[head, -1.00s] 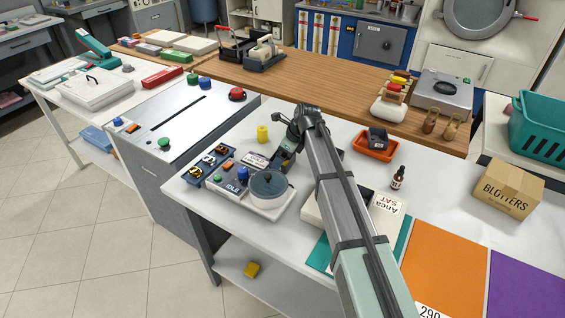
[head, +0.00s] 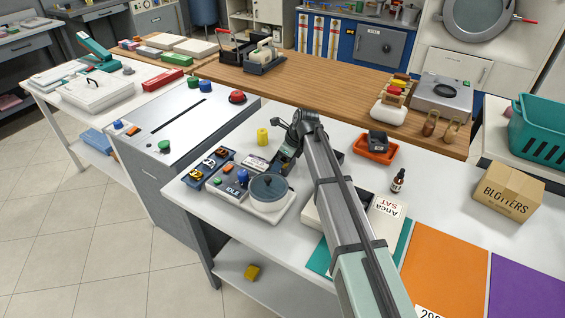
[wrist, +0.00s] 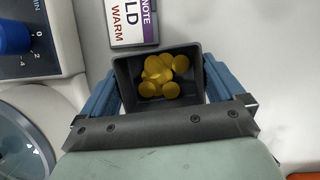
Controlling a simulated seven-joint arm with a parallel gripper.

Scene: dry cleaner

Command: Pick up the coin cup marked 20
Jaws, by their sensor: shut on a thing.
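The coin cup (wrist: 128,70) is a dark, square, open-topped cup holding several gold coins, seen from above in the wrist view. My gripper (wrist: 158,78) has a blue finger on each side of the cup and is shut on it. The cup looks upright. Its marking does not show from this angle. I cannot tell whether the cup touches the table.
A card reading "WARM" (wrist: 130,22) lies close beyond the cup. A device with a blue dial (wrist: 14,38) and a round pot (head: 268,190) stand to the left. A yellow cylinder (head: 263,136), an orange tray (head: 375,151) and a dropper bottle (head: 398,180) are nearby.

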